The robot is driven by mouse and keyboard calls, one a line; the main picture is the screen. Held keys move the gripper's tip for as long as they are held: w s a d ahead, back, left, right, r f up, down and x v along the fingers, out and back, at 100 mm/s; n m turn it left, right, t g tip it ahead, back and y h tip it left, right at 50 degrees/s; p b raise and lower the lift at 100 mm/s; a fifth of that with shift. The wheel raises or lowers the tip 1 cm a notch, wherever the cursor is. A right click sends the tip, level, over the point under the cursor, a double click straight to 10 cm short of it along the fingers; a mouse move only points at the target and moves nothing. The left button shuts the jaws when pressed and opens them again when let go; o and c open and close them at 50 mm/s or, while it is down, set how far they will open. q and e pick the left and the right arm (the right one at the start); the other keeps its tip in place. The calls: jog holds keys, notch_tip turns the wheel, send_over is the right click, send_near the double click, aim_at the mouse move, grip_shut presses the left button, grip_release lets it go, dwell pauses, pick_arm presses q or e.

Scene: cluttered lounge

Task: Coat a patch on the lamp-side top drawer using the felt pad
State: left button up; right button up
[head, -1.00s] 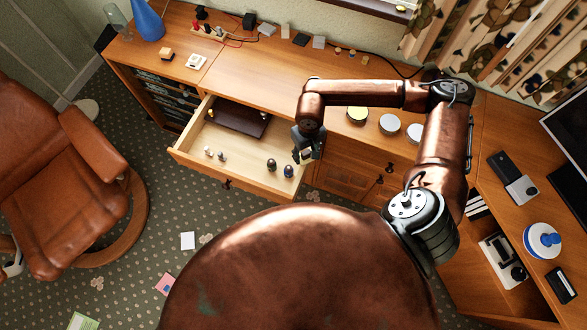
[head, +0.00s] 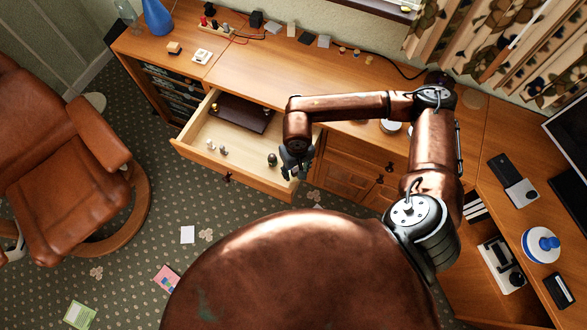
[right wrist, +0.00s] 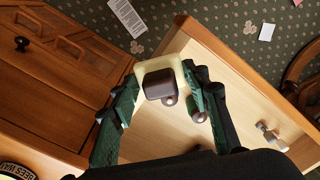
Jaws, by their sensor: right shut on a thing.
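The open top drawer (head: 195,153) of the long wooden cabinet is pulled out, its pale inside showing; it also fills much of the right wrist view (right wrist: 240,80). My right gripper (head: 295,172) is over the drawer's right end, close to its front corner. In the right wrist view the gripper (right wrist: 163,82) is shut on what looks like the felt pad (right wrist: 160,86), a dark brown block with a cream part around its far side. Whether the pad touches the drawer I cannot tell. No coated patch can be made out. My left gripper is not in view.
The drawer holds a dark flat case (head: 240,115), small pale figures (head: 211,143) and a dark figure (head: 272,160). A blue vase (head: 157,17) stands at the cabinet's far left. A leather armchair (head: 70,170) is at left. Closed cabinet doors (head: 345,165) lie right of the drawer.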

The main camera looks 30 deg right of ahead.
aim_at(294, 174)
jog(key=shift+s+a, duration=0.45)
jog(key=shift+a, duration=0.25)
jog(key=shift+s+d+f, duration=0.15)
jog(key=shift+s+f, duration=0.05)
jog(key=shift+f, duration=0.1)
jog(key=shift+w+r+p, duration=0.15)
jog(key=shift+r+p, duration=0.25)
jog(key=shift+r, duration=0.4)
jog(key=shift+w+a+r+p, duration=0.15)
jog(key=shift+r+p, duration=0.35)
jog(key=shift+r, duration=0.6)
jog(key=shift+r+p, duration=0.6)
jog(key=shift+r, duration=1.1)
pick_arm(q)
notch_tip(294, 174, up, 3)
